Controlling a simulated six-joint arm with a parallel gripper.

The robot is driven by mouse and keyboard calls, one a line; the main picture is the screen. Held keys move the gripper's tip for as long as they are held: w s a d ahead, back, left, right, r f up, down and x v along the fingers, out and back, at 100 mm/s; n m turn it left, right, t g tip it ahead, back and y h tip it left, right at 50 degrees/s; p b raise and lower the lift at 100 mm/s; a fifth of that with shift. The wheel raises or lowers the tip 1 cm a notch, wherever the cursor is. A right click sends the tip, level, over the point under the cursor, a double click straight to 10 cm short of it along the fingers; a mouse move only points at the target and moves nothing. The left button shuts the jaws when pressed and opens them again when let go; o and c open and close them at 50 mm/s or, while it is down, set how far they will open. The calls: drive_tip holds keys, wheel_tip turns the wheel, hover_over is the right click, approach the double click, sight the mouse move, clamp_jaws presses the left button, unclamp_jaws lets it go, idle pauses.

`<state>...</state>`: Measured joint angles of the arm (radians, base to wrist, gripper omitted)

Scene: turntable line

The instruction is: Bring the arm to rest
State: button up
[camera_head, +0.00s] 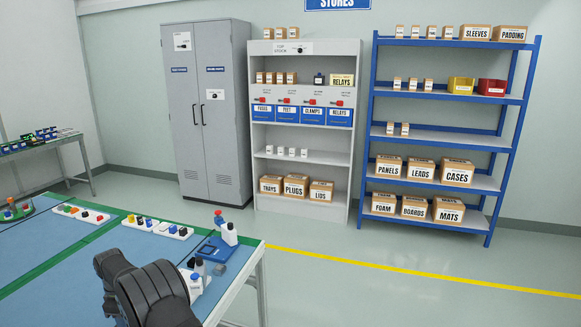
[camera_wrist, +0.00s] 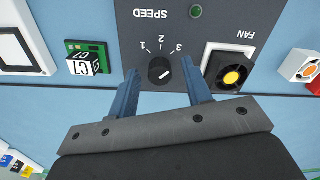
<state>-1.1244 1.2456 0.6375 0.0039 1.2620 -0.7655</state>
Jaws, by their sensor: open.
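My gripper (camera_wrist: 160,92) shows in the wrist view with its two blue fingers apart, one on each side of a black speed knob (camera_wrist: 160,70). Nothing is seen held between them. The knob sits on a dark grey panel (camera_wrist: 150,14) marked SPEED with the numbers 1, 2 and 3, and its white pointer line is near the 3. I cannot tell whether the fingers touch the panel. In the head view my dark arm (camera_head: 150,290) is at the lower left over the blue table (camera_head: 50,265), and my gripper is hidden there.
A fan (camera_wrist: 228,72) stands right of the knob, with a white and orange block (camera_wrist: 298,66) farther right. A green board (camera_wrist: 88,48) with a C7 cube lies left. In the head view, white trays (camera_head: 158,228) and a blue stand (camera_head: 212,250) are on the table near my arm.

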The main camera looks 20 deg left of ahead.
wheel_tip(320, 180, up, 6)
drive_tip(key=shift+f, duration=0.1)
